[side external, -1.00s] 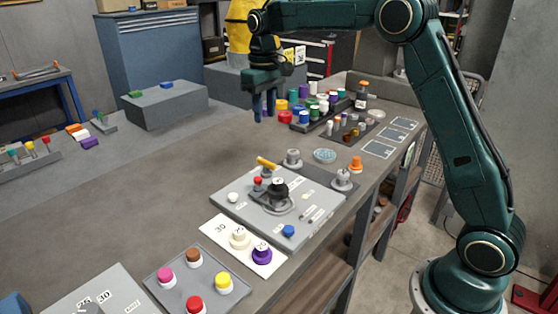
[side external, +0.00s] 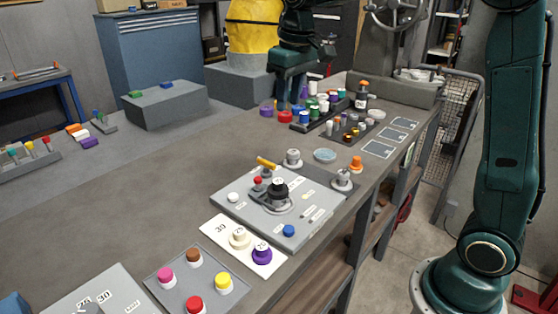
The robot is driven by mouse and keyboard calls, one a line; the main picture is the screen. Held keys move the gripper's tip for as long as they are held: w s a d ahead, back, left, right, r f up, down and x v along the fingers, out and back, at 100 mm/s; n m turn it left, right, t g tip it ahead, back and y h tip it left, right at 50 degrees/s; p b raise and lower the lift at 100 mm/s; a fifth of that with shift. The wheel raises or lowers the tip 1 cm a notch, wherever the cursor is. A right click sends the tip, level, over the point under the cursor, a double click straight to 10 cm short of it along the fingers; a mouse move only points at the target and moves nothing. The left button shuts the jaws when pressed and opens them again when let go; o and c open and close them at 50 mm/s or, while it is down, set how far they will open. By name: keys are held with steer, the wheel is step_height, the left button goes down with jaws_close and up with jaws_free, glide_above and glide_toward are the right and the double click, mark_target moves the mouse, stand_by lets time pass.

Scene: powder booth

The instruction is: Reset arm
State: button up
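My gripper (side external: 289,105) is in the upper middle of the side external view, pointing down beside the rack of coloured jars. Its two blue fingers are apart with a gap between them, and I see nothing held in it. Its fingertips are close to a red-lidded jar (side external: 285,117) and a purple one (side external: 266,111); I cannot tell whether they touch. The jar rack (side external: 308,126) stands just right of the fingers and is partly hidden by its jars. My arm's upper part runs out of the top of the picture.
A grey press plate (side external: 232,187) with a black knob stands mid-table. A white card (side external: 222,242) with two knobbed pieces lies in front. A grey tray (side external: 178,291) holds several coloured-lidded jars. A grey block (side external: 165,107) is at the back left. The left middle of the table is bare.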

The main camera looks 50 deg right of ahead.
steer(key=s+a+f+t, duration=0.1)
steer(key=s+f+t, duration=0.1)
steer(key=s, duration=1)
steer(key=s+a+f+t, duration=0.2)
steer(key=s, duration=1.1)
steer(key=shift+s, duration=0.15)
steer(key=shift+a, duration=0.1)
